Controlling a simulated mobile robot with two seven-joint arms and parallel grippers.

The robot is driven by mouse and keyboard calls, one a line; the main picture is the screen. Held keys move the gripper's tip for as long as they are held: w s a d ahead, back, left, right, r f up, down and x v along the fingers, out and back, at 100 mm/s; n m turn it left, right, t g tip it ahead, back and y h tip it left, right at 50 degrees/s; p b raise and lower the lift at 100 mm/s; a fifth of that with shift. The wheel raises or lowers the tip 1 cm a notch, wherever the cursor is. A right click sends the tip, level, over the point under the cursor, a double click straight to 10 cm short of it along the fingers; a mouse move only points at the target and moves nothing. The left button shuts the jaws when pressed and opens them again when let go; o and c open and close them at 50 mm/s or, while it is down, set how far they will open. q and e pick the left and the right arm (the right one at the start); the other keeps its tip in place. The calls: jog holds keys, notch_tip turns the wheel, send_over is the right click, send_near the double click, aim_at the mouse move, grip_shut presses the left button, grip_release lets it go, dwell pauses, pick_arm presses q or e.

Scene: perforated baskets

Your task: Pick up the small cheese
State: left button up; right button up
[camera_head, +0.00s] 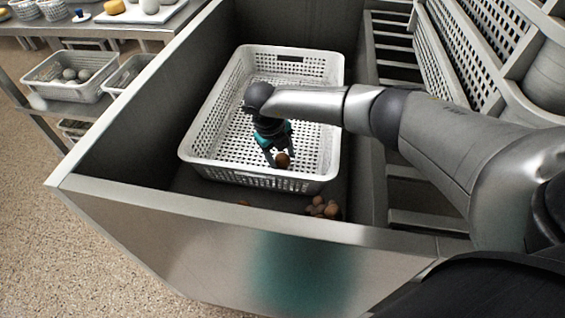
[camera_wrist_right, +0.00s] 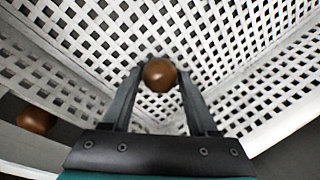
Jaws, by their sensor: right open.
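My right gripper (camera_head: 277,162) reaches down into a large white perforated basket (camera_head: 212,130). It is open, with its fingers on either side of a small round brown thing (camera_head: 283,160). In the right wrist view the brown thing (camera_wrist_right: 160,75) sits between the fingertips (camera_wrist_right: 157,82), low in the basket; I cannot tell whether the fingers touch it. I cannot tell whether it is the small cheese. A yellow-orange round thing (camera_head: 115,7), perhaps a cheese, lies on a white board at the top left, far from the gripper. My left gripper is not in view.
The basket stands in a deep grey metal sink (camera_head: 120,140) with high walls. Several brown round things (camera_head: 322,207) lie outside the basket, near the front wall. A metal table (camera_head: 100,28) and shelf with smaller baskets (camera_head: 65,75) are at the left. Racks stand at the right.

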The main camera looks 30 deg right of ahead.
jog(key=shift+f, duration=0.15)
jog(key=c, duration=0.9)
grip_shut()
jog(key=shift+r, duration=0.25)
